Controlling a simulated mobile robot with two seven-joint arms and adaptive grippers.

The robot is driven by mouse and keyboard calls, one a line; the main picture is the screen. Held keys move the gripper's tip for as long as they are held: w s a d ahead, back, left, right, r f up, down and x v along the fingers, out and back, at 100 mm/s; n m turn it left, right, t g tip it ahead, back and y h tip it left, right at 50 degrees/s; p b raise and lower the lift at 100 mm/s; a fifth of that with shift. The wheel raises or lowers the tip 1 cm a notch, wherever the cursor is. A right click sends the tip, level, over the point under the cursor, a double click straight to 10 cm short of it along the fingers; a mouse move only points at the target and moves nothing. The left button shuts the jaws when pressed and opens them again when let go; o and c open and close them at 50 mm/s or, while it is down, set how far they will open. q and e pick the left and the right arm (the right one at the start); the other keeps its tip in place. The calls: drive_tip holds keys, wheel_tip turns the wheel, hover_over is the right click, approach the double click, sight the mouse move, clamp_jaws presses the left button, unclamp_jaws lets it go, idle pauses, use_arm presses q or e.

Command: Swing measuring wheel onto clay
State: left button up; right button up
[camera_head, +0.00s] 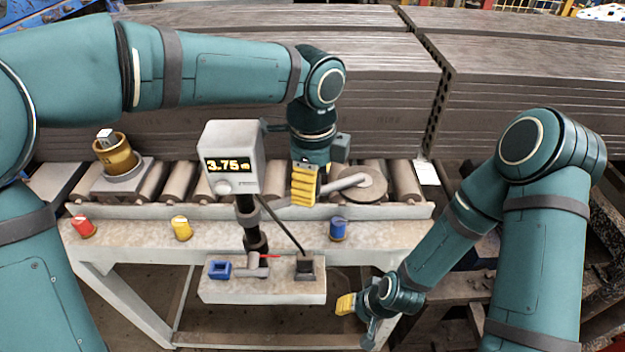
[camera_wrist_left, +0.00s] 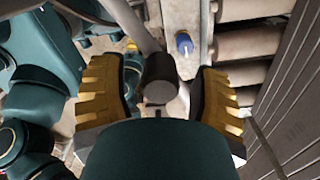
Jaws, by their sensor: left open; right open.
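In the head view a flat round grey-brown disc (camera_head: 364,187), likely the measuring wheel, lies over the rollers with a pale grey rod (camera_head: 343,182) reaching left from it. My left gripper (camera_head: 304,186) points down beside the rod's left end. In the left wrist view a dark cylinder (camera_wrist_left: 158,78) on a grey rod stands between the open left fingers (camera_wrist_left: 160,98), with gaps on both sides.
A grey display (camera_head: 233,158) reading 3.75 stands on a black post before the rollers (camera_head: 187,180). Red (camera_head: 83,228), yellow (camera_head: 181,228) and blue (camera_head: 338,229) knobs line the bench front. A brass cylinder (camera_head: 116,155) stands left.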

use_arm(q)
clamp_jaws()
idle(0.4)
drive_tip(key=w+a+n+p, duration=0.3)
drive_tip(key=w+a+n, duration=0.4)
drive_tip(key=n, duration=0.3)
drive_tip(key=shift+a+n+p, duration=0.3)
drive_tip(key=shift+a, duration=0.25)
idle(0.4)
unclamp_jaws()
drive_tip(key=shift+w, duration=0.1)
